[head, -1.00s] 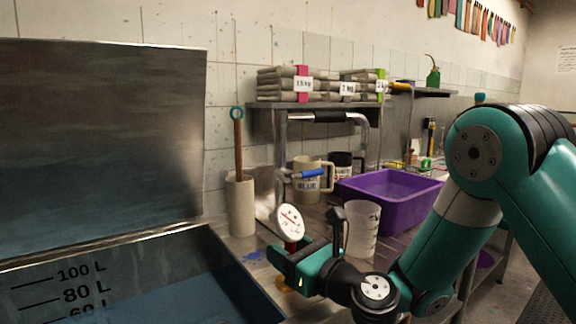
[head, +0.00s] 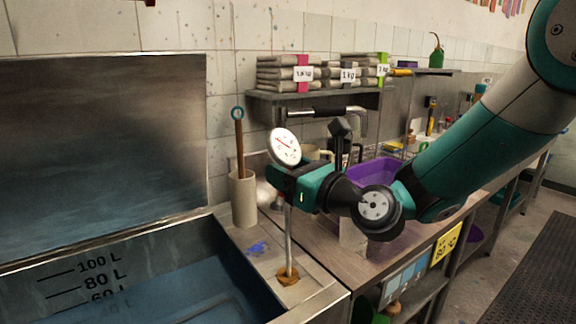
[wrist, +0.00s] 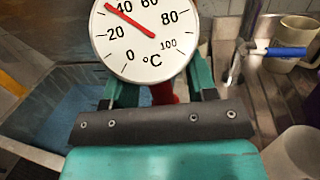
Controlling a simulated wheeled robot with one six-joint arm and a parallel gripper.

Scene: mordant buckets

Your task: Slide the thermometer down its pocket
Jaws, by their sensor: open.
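The thermometer has a round white dial (head: 285,147) with a red needle and sits high above the counter. Its thin metal stem (head: 289,235) runs down, close to upright, to the brass pocket (head: 288,276) in the ledge beside the tank. The stem's lower end meets the pocket mouth; how deep it reaches is hidden. My gripper (head: 284,176) is open just below the dial, its fingers on either side of the thermometer's neck. In the wrist view the dial (wrist: 145,35) faces me above a red collar (wrist: 163,91), between the open fingers.
The steel tank (head: 150,245) of blue liquid is at left, its lid raised. A beige cylinder (head: 243,200) holding a teal-ringed stick stands behind the ledge. A purple basin (head: 375,172) and a translucent beaker (head: 352,238) are right, near my arm.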

